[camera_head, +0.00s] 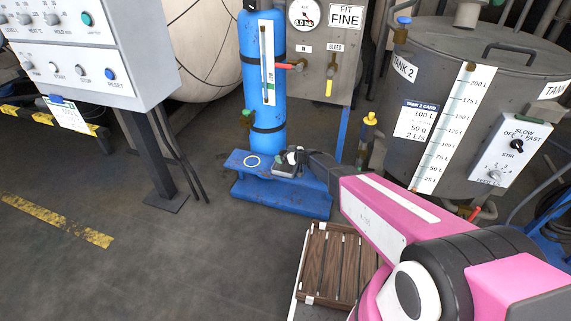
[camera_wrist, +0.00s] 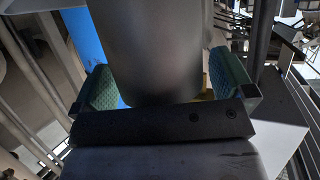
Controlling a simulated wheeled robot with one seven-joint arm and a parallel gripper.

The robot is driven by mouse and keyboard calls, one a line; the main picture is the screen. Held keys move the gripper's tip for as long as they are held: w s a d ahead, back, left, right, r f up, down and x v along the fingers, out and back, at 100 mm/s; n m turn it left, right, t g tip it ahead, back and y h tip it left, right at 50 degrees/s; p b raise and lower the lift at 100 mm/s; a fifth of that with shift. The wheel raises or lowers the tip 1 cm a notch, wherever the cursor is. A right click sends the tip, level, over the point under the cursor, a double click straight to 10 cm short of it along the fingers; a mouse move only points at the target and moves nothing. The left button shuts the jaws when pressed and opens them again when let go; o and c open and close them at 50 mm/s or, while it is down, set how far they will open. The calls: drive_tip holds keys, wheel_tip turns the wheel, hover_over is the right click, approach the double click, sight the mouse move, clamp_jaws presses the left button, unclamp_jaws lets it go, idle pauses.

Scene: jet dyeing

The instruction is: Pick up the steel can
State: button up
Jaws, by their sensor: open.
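A smooth dark grey cylinder, which looks like the steel can (camera_wrist: 150,50), fills the upper middle of the wrist view. My gripper (camera_wrist: 165,88) is open, with one green pad to the left of the cylinder and one to the right. A gap shows between the cylinder and the right pad. I cannot tell whether the left pad touches it. In the head view my gripper (camera_head: 289,163) is small, over the blue stand at the foot of the blue cylinder. The can is not clearly made out there.
A grey panel stands behind. Tank 2 (camera_head: 462,120) is at right, a control console (camera_head: 95,45) at left. A wooden slatted platform (camera_head: 325,265) lies below my arm. The floor at left is clear.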

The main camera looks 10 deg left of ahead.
drive_tip(key=c, duration=1.3)
drive_tip(key=shift+r, duration=0.1)
